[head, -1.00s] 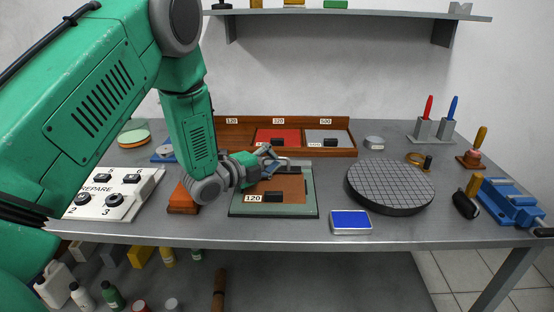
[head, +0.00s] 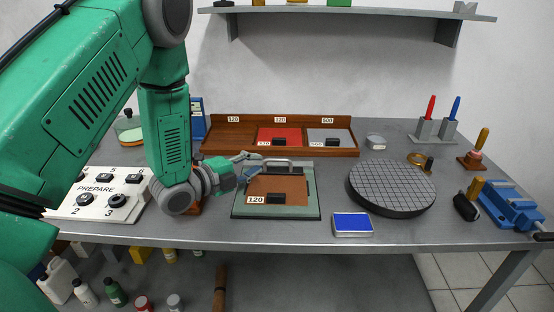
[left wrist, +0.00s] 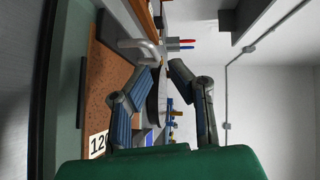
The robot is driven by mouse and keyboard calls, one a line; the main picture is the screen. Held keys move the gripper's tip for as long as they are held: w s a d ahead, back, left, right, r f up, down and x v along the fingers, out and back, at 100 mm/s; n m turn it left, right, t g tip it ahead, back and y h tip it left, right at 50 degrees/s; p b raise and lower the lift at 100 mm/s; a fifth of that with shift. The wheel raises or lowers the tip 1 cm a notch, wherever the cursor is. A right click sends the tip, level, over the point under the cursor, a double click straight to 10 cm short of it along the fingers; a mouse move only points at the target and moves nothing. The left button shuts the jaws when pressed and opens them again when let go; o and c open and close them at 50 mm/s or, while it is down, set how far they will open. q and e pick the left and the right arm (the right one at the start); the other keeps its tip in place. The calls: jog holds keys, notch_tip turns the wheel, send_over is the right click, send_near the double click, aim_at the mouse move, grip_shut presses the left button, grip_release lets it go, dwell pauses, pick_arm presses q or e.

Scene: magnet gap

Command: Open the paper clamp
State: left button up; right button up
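The paper clamp has a silver bar handle (head: 290,163) at the back of a grey-green board (head: 308,212). A brown sheet (head: 292,186) tagged 120 lies on the board, with a small black block on it. My left gripper (head: 256,165) is just left of the handle, its fingers spread and empty. In the left wrist view, the left gripper (left wrist: 163,74) shows both fingers wide apart, with the handle (left wrist: 140,48) just past the left fingertip. I cannot tell whether they touch, or whether the clamp is raised. My right gripper is not in view.
A wooden tray (head: 225,146) with red and grey sheets stands behind the board. A blue-topped box (head: 352,223) and a round gridded disc (head: 391,188) are to the right. A white PREPARE panel (head: 98,209) is at left. A blue vise (head: 508,203) is at far right.

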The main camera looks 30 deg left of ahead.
pick_arm(q)
jog(key=shift+v, duration=1)
jog(key=r+p+v, duration=0.1)
jog(key=v, duration=0.5)
jog(key=shift+p, duration=0.4)
jog(key=shift+a, duration=0.15)
jog(key=v, duration=1.2)
